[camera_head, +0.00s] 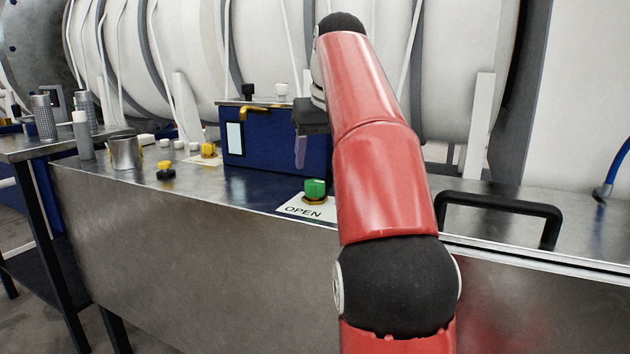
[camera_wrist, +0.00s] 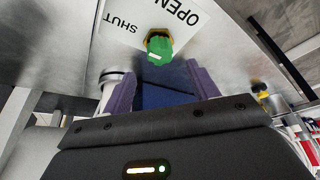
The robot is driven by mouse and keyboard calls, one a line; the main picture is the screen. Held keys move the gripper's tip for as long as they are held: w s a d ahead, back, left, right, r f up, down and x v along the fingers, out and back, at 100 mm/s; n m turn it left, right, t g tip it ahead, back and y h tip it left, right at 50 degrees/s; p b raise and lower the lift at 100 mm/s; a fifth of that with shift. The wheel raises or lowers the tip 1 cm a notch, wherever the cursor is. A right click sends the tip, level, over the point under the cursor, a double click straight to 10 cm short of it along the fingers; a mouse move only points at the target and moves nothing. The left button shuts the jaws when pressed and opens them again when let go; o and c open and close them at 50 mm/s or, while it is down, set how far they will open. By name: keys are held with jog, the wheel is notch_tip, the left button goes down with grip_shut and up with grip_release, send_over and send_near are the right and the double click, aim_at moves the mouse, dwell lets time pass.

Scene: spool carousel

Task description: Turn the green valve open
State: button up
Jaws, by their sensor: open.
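The green valve (camera_head: 315,188) is a small knob on a brass base, set on a white label (camera_head: 308,207) on the metal counter. The label reads OPEN in the head view; in the wrist view it shows both OPEN and SHUT. In the wrist view the green valve (camera_wrist: 159,47) stands just beyond the fingertips, with a white mark on its face. My gripper (camera_wrist: 160,85) is open, its two purple fingers apart with nothing between them. In the head view my gripper (camera_head: 301,150) hangs above and behind the valve, partly hidden by my red arm.
A blue box (camera_head: 262,140) with a yellow handle stands behind the valve. A black bar handle (camera_head: 500,203) is at the right. The counter's front edge is clear.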

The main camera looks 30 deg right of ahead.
aim_at(315, 182)
jog(key=b+x, duration=0.2)
jog(key=x, duration=0.4)
jog(key=c, duration=1)
